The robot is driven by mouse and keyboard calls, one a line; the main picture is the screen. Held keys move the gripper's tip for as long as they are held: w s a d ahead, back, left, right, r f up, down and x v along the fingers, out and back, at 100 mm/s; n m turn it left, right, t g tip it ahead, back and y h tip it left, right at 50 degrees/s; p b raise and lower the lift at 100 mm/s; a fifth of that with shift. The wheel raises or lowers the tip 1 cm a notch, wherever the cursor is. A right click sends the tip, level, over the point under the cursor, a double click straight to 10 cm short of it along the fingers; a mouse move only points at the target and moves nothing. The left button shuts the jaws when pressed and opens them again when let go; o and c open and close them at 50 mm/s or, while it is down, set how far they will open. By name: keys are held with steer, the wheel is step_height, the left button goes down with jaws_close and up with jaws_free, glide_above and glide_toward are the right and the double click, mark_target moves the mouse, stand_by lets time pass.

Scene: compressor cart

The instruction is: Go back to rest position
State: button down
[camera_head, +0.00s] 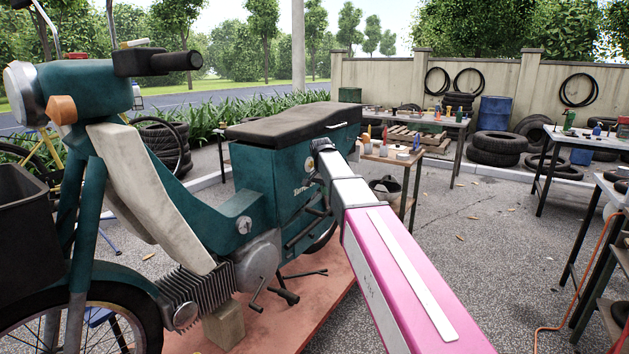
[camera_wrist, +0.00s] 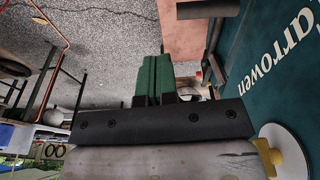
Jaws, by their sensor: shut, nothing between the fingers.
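My gripper (camera_wrist: 153,80) shows in the wrist view with its two green fingers pressed together and nothing between them. In the head view, my pink and white arm reaches from the lower right to the side of a teal moped (camera_head: 253,165), and the gripper itself is hidden behind the arm's dark end. In the wrist view the moped's teal side panel (camera_wrist: 265,75), with pale lettering, is close on the right of the fingers. A white disc with a yellow piece (camera_wrist: 288,150) is on that panel at the lower right. I cannot tell whether the gripper touches the panel.
The moped stands on a reddish platform (camera_head: 305,310). A small wooden table (camera_head: 393,157) with bottles stands just beyond my arm. Workbenches stand at the right (camera_head: 560,160) and back (camera_head: 425,120). Tires (camera_head: 495,147) lie by the wall. The paved floor (camera_head: 470,240) right of my arm is mostly clear.

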steer(key=s+d+f+n, duration=0.3)
steer(key=s+d+f, duration=0.3)
steer(key=s+f, duration=0.8)
steer(key=s+d+f+n+g+y, duration=0.1)
steer(key=s+d+f+n, duration=0.2)
steer(key=s+d+f, duration=0.4)
steer(key=s+f, duration=0.7)
steer(key=s, duration=0.2)
steer(key=shift+s+f+g, duration=0.2)
steer(key=shift+s+g, duration=0.1)
